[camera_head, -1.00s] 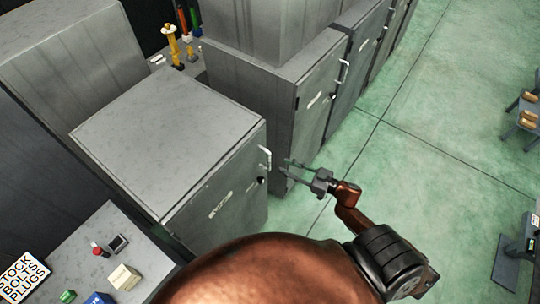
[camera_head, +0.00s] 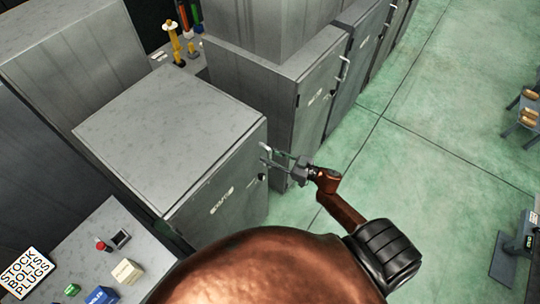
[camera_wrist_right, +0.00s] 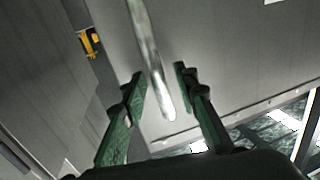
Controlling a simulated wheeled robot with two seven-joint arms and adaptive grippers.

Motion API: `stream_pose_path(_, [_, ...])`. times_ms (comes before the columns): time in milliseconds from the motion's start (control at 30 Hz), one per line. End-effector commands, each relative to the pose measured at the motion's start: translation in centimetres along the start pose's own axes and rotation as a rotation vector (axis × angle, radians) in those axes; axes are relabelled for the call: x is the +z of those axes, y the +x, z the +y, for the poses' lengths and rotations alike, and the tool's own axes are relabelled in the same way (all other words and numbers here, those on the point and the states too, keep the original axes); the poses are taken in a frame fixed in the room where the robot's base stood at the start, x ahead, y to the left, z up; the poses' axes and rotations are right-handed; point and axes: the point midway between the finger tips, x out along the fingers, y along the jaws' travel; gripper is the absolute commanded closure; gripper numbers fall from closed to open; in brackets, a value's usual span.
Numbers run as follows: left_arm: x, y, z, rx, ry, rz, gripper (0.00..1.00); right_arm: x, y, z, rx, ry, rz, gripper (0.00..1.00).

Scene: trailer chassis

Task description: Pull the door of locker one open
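The nearest grey locker (camera_head: 215,205) stands shut in the head view, with a label on its door too small to read, so I cannot confirm it is locker one. Its metal bar handle (camera_wrist_right: 150,55) is at the right edge of the door. My right gripper (camera_head: 268,155) is at this handle. In the wrist view the right gripper (camera_wrist_right: 160,73) is open, with one green-padded finger on each side of the bar. Both fingers look apart from the bar. The fingers partly cover the handle in the head view. My left gripper is not in view.
More grey lockers (camera_head: 312,100) with handles stand in a row behind. The green floor (camera_head: 440,110) to the right is largely clear.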

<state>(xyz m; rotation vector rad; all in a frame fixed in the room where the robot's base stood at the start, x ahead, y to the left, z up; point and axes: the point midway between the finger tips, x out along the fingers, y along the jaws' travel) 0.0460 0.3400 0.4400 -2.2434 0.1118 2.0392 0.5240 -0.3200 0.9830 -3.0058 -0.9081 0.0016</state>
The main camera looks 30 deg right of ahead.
Motion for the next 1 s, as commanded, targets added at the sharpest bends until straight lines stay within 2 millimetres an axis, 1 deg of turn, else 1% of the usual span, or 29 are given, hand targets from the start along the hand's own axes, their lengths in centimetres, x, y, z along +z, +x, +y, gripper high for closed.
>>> stream_pose_path(33, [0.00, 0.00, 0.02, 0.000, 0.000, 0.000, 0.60, 0.00, -0.01, 0.00, 0.000, 0.000, 0.000, 0.74])
stream_pose_path(67, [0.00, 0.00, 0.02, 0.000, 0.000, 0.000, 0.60, 0.00, -0.01, 0.00, 0.000, 0.000, 0.000, 0.76])
stream_pose_path(400, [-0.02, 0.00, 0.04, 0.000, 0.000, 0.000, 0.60, -0.02, -0.02, 0.01, 0.000, 0.000, 0.000, 1.00])
stream_pose_path(1000, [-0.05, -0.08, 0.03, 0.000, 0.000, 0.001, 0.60, -0.06, -0.08, -0.04, 0.002, 0.000, 0.001, 1.00])
